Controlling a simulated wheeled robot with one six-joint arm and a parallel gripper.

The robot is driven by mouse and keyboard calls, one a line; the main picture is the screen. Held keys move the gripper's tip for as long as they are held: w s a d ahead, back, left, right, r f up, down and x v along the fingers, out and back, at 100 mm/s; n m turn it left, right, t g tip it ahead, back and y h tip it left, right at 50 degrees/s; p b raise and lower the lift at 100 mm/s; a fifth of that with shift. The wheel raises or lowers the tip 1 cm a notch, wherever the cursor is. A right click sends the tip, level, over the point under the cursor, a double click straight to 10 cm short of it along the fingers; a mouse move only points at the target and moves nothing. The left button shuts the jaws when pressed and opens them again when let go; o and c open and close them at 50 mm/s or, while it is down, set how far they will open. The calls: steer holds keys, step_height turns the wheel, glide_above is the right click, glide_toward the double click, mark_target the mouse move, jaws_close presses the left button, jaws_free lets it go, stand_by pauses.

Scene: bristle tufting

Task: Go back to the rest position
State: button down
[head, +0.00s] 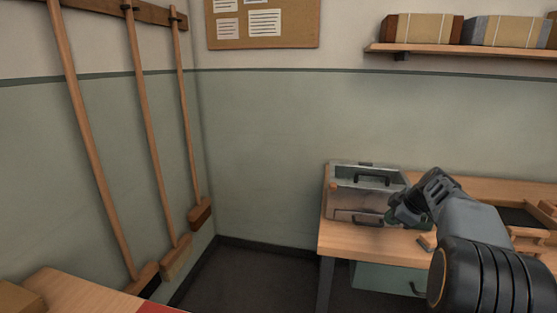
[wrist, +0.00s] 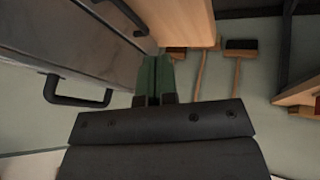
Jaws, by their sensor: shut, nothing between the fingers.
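My gripper (head: 393,216) is in front of the metal cabinet on the workbench, partly hidden by my own wrist. In the wrist view its green fingers (wrist: 153,78) are together with nothing between them. The grey metal cabinet (head: 345,202) has black handles on it; it fills the upper left of the wrist view (wrist: 60,35), close beside the fingers. I cannot tell whether the fingers touch it.
The wooden workbench (head: 335,238) carries trays and wooden pieces at the right. Three long brooms (head: 150,130) hang on the left wall. Another wooden table (head: 85,290) is at the lower left. Dark floor (head: 240,278) lies open between them. A shelf (head: 460,53) holds boxes.

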steer(key=s+a+f+m+g+h+p, duration=0.1)
steer(key=s+a+f+m+g+p, duration=0.3)
steer(key=s+m, duration=0.5)
steer(key=s+a+r+m+t+h+p, duration=0.1)
steer(key=s+a+r+m+p, duration=0.1)
steer(key=s+a+r+p, duration=1.1)
steer(key=s+a+r, duration=0.1)
steer(key=s+a, duration=0.1)
steer(key=a, duration=0.2)
steer(key=shift+s+r+m+t+h, duration=0.2)
steer(key=shift+m+t+h, duration=0.1)
steer(key=c, duration=1.9)
jaws_free()
